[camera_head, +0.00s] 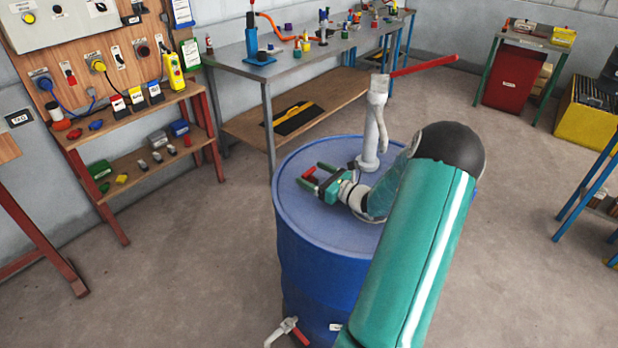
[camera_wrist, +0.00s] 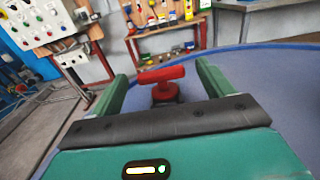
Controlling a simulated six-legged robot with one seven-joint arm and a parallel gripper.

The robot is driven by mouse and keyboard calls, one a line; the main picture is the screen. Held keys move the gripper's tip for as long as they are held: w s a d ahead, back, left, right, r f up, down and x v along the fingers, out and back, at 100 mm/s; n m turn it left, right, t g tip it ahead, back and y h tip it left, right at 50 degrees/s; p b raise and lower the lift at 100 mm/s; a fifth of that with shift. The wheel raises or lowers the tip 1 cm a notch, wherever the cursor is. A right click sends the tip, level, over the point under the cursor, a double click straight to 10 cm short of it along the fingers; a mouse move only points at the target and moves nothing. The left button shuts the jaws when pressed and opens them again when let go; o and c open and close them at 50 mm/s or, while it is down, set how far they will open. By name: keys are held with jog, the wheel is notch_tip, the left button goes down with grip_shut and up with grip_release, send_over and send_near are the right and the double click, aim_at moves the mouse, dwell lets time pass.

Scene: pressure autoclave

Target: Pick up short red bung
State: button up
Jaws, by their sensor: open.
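The short red bung (camera_wrist: 162,76) has a T-shaped red top over a dark lower part. It stands on the lid of the blue drum (camera_head: 335,153), and it shows as a small red piece in the head view (camera_head: 308,173). My gripper (camera_head: 315,176) is low over the drum lid, with its green fingers open and pointing left. In the wrist view the fingers of my gripper (camera_wrist: 161,72) stand on either side of the bung, with gaps visible on both sides. The bung's foot is partly hidden behind the gripper's dark front edge.
A grey hand pump (camera_head: 376,125) with a long red lever (camera_head: 425,66) rises from the lid beside my arm. A tap (camera_head: 287,331) sticks out low on the drum. A grey workbench (camera_head: 300,62) and a wooden panel bench (camera_head: 140,103) stand behind. Floor around the drum is clear.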

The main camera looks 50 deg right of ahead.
jog(key=shift+w+a, duration=0.1)
jog(key=shift+w, duration=1.1)
jog(key=c, duration=1.1)
jog(key=shift+o, duration=0.2)
jog(key=shift+r, duration=0.1)
